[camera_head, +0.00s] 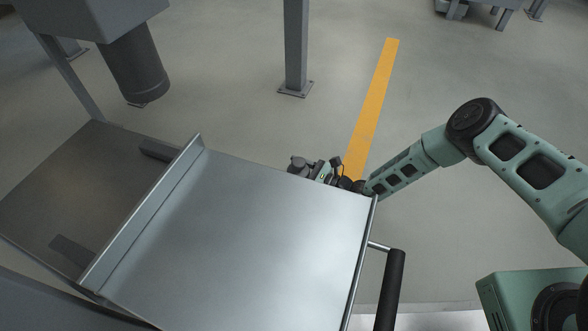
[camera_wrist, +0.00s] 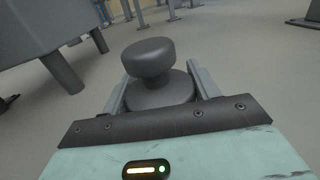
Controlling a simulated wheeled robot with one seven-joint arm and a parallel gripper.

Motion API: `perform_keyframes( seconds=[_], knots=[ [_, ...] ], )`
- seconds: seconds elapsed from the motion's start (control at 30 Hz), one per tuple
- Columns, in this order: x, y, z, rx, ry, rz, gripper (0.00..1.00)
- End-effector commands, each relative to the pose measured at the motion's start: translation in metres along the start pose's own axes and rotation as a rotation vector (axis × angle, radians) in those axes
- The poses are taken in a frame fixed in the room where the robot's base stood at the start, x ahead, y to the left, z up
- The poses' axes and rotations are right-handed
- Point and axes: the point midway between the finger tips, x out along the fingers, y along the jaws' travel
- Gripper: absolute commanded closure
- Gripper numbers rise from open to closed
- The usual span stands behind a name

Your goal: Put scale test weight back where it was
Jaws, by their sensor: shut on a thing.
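The scale test weight (camera_wrist: 158,75) is dark grey with a round knob on a narrow neck above a wider body. In the wrist view it sits between the two fingers of my gripper (camera_wrist: 160,88), which is shut on it. In the head view my gripper (camera_head: 316,168) shows just past the far edge of the metal tray, near its right corner. The weight (camera_head: 298,163) shows there only in part, and the tray edge hides what is below it. I cannot tell what, if anything, is under the weight.
A large metal tray (camera_head: 240,235) with a raised left lip and a dark handle (camera_head: 391,290) fills the front. A hopper spout (camera_head: 135,65) hangs at the upper left. A grey post (camera_head: 296,45) stands behind. Floor with a yellow stripe (camera_head: 371,108) is open at the right.

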Motion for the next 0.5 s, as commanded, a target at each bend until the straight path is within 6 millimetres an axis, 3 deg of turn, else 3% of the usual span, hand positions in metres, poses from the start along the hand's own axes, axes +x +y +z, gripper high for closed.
perform_keyframes(
  seconds=[0.03,0.1,0.5],
  knots=[
    [0.0000,-0.0001,-0.0007,0.000,0.000,0.000,0.34],
    [0.0000,-0.0001,-0.0005,0.000,0.000,0.000,0.18],
    [-0.0052,-0.0006,0.0045,0.001,0.002,-0.002,0.18]
  ],
)
